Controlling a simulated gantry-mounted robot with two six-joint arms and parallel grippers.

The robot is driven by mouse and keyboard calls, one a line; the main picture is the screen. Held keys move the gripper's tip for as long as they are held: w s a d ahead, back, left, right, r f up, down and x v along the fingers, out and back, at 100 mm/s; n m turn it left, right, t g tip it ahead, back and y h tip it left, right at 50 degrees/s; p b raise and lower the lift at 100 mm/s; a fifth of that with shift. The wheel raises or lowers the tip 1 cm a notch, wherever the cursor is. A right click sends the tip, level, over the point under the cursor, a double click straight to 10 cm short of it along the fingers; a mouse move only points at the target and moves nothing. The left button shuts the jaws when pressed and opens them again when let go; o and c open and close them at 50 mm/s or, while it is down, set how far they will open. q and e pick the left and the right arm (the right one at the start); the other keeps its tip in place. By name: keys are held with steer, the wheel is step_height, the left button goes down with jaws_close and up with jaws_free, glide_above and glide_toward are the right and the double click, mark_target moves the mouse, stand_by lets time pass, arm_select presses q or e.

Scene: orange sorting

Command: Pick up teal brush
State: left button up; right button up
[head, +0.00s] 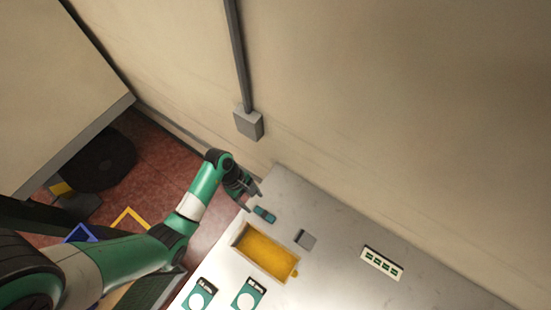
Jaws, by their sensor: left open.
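A small teal brush (264,215) lies on the pale tabletop near its back left edge. My left gripper (251,200) is open and empty at the left edge of the table. Its fingertips are just up and left of the brush, apart from it as far as I can see. My right gripper is not in view.
A tray with a yellow-orange inside (267,252) sits just below the brush. A small grey block (305,240) lies right of it. Two green-and-white cards (249,294) lie in front. A pale strip with dark slots (382,263) lies right. The wall stands behind.

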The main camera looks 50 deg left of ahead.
mark_target(263, 213)
arm_select(q)
steer(key=x, duration=0.3)
steer(key=b+x, duration=0.1)
steer(key=x, duration=0.1)
steer(key=shift+s+d+f, duration=0.1)
steer(key=shift+s+f, duration=0.15)
steer(key=shift+w+d+f, duration=0.1)
steer(key=shift+d+f, duration=0.1)
steer(key=shift+f, duration=0.3)
steer(key=b+x, duration=0.2)
steer(key=x, duration=0.3)
steer(key=shift+w, duration=0.1)
jaws_close()
